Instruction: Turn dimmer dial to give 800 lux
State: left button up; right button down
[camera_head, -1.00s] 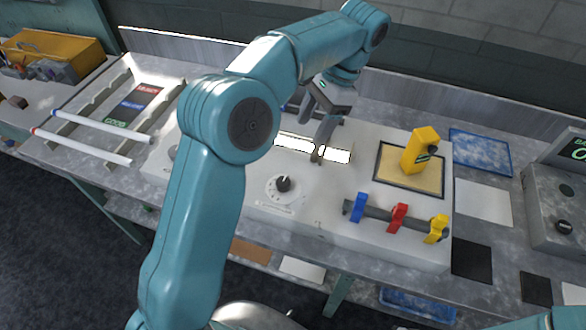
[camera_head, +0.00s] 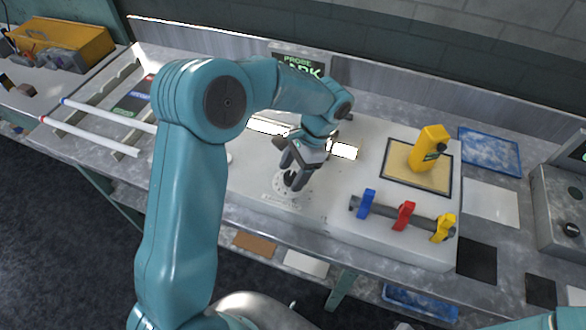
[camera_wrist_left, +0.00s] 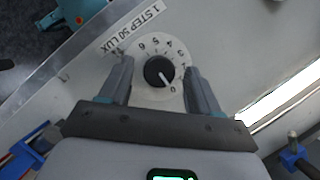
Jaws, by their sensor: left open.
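The dimmer dial (camera_wrist_left: 159,71) is a dark round knob on a white numbered disc, with a label strip (camera_wrist_left: 131,28) beside it reading "1 STEP 50 LUX". In the left wrist view its white pointer mark aims down and right, near the 0. My left gripper (camera_wrist_left: 160,88) is open, with one finger on each side of the knob; I cannot tell whether they touch it. In the head view the left gripper (camera_head: 291,183) is over the dial plate and hides most of the knob. A display (camera_head: 300,66) at the back reads "PROBE" and partly "DARK". My right gripper is not in view.
White tubes (camera_head: 98,137) lie on a rack at left.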

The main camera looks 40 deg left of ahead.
pick_arm(q)
jog(key=shift+a+f, duration=0.1)
jog(key=shift+f, duration=0.1)
jog(key=shift+s+r, duration=0.1)
jog(key=shift+s, duration=0.1)
jog(key=shift+w, duration=0.15)
jog(key=c, duration=1)
